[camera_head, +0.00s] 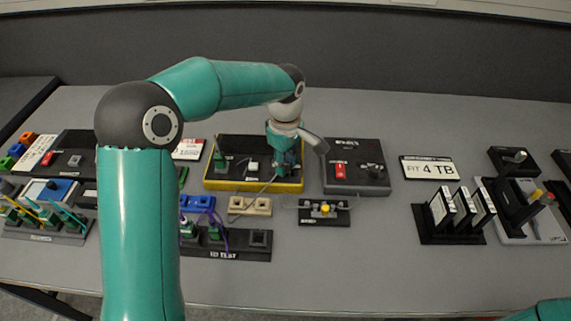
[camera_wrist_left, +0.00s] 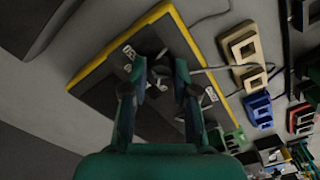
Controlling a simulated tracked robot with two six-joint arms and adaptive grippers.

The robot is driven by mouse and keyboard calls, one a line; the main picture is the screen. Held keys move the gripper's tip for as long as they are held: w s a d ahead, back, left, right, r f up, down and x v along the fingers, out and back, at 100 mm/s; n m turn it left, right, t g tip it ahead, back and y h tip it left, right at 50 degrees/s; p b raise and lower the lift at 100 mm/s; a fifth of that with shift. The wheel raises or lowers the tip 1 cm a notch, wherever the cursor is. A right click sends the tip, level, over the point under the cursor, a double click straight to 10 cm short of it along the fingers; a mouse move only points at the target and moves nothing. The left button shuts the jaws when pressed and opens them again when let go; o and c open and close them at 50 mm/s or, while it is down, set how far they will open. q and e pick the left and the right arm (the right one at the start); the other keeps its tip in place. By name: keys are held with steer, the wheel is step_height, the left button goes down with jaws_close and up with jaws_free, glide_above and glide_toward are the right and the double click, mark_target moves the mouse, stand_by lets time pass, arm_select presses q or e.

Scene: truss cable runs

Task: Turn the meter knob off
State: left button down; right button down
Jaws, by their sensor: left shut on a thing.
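The meter is a black box with a yellow edge (camera_head: 230,184) at the middle back of the table. It also fills much of the left wrist view, tilted, with its yellow rim (camera_wrist_left: 115,55). My left gripper (camera_head: 284,162) is low over the right part of the meter. In the left wrist view its two fingers (camera_wrist_left: 160,76) stand around a small dark knob on the meter face and are shut on it. The gripper hides the knob in the head view, and its pointer direction cannot be made out. My right gripper is out of view.
A dark panel with a red switch (camera_head: 340,172) stands just right of the meter. A beige block (camera_head: 250,206), a blue block (camera_head: 197,203) and a small stand with a yellow part (camera_head: 324,209) sit in front. A thin cable runs beside the gripper.

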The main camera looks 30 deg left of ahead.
arm_select(q)
steer(key=shift+w+n+b, duration=0.1)
steer(key=shift+n+b, duration=0.2)
steer(key=shift+n, duration=1.2)
steer(key=shift+r, duration=0.1)
steer(key=c, duration=0.9)
jaws_free()
step_height(320, 180, up, 12)
